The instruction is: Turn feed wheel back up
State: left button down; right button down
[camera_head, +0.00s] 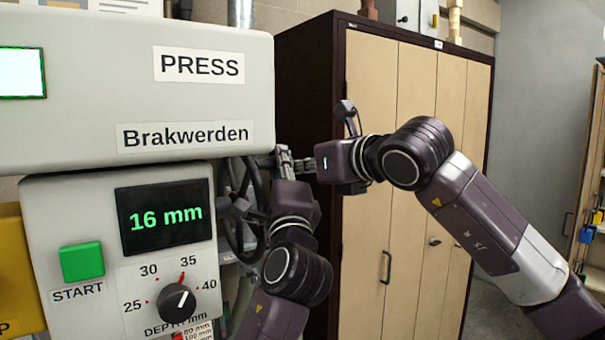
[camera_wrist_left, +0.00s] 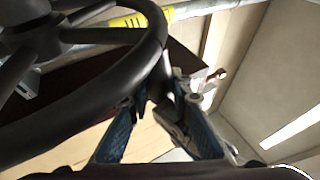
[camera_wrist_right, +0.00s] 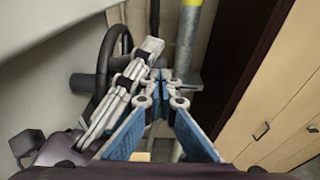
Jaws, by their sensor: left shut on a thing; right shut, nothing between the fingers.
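The dark feed wheel shows in the head view (camera_head: 237,205), partly hidden by the press housing and its panel. Its rim and spokes fill the upper left of the left wrist view (camera_wrist_left: 75,118). My left gripper (camera_head: 287,164) is shut on the wheel's rim, which passes between its fingers in the left wrist view (camera_wrist_left: 157,92). My right gripper (camera_head: 304,164) is beside the left one, shut and empty. In the right wrist view my right gripper's fingertips (camera_wrist_right: 163,82) are close to my left gripper's fingers, and the wheel (camera_wrist_right: 103,72) is behind them.
The press housing (camera_head: 70,120) is at left, above a panel with a display (camera_head: 165,216) reading 16 mm, a green START button (camera_head: 82,262) and a depth knob (camera_head: 176,302). A tall cabinet (camera_head: 372,85) stands behind my arms. A pipe (camera_wrist_left: 200,10) runs near the wheel.

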pick_arm(q)
jog(key=c, duration=2)
grip_release()
jog(key=shift+s+d+f, duration=0.1)
jog(key=shift+d, duration=0.3)
jog(key=shift+c, duration=0.2)
jog(key=shift+o, duration=1.2)
jog(key=shift+a, duration=0.1)
jog(key=shift+o, duration=0.3)
jog(key=shift+a, duration=0.1)
